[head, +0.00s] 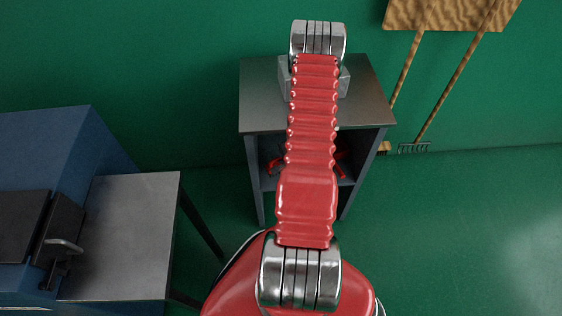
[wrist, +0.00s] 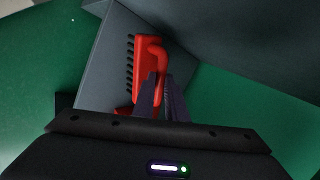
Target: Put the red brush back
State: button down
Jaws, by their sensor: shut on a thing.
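The red brush (wrist: 146,58) shows in the wrist view, with a row of dark bristles along its left side and a bent red handle on the right. My gripper (wrist: 161,82) is shut on it, with its two dark fingers at the handle. The brush is over or on a grey shelf surface (wrist: 97,75); I cannot tell if it touches. In the head view my own arm hides the gripper and most of the small grey table's (head: 262,110) middle.
Red pieces show on the lower shelf of the grey table, left (head: 274,166) and right (head: 342,168) of my arm. A blue machine (head: 60,140) with a grey side table (head: 125,225) stands at left. The right floor is clear.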

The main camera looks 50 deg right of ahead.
jog(key=shift+w+d+f, duration=0.1)
jog(key=shift+w+f, duration=0.1)
jog(key=shift+f, duration=0.7)
jog(key=shift+w+d+f, duration=0.1)
jog(key=shift+w+f, duration=0.1)
jog(key=shift+f, duration=0.65)
jog(key=c, duration=1.8)
grip_release()
jog(key=v, duration=1.2)
jog(key=shift+s, duration=0.1)
